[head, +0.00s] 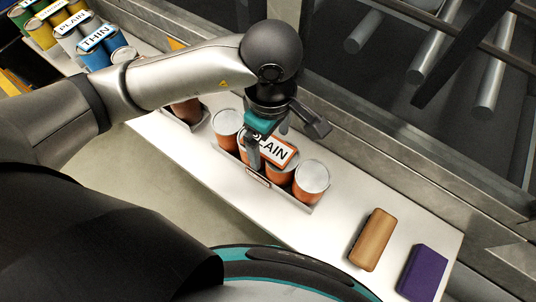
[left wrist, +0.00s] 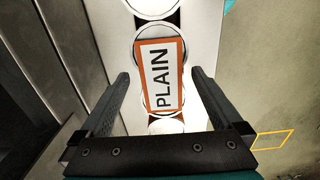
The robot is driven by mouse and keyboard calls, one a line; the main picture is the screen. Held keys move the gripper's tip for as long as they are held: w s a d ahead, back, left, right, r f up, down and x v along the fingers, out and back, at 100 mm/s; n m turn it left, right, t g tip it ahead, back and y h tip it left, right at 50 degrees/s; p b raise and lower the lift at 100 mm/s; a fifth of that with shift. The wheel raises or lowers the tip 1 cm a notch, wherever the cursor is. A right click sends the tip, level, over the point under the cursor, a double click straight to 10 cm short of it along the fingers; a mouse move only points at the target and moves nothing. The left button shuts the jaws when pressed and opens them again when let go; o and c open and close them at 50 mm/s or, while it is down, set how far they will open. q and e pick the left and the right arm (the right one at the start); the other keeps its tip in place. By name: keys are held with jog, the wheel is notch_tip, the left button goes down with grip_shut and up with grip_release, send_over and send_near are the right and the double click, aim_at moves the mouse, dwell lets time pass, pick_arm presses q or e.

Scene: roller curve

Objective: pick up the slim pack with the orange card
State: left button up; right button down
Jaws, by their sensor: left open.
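A pack of orange cans with pale lids (head: 311,176) stands in a row in a low grey tray on the light counter. A white card with an orange border reading PLAIN (head: 279,152) lies across the middle lids. In the left wrist view the card (left wrist: 161,75) shows between the two fingers. My left gripper (head: 262,150) is open over the pack and partly hides the card and middle cans in the head view. In the left wrist view the fingers (left wrist: 159,76) are spread on either side of the card; contact cannot be told. My right gripper is not in view.
A tan block (head: 373,240) and a purple block (head: 423,273) lie at the counter's right end. A brown can group (head: 187,111) stands left of the pack. Blue cans with a THIN card (head: 97,38) and other carded packs are at the upper left. A metal rail runs behind.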

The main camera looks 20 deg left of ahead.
pick_arm(q)
jog(key=shift+a+f, duration=0.2)
jog(key=shift+f, duration=2.55)
grip_shut()
jog(key=shift+r, duration=0.2)
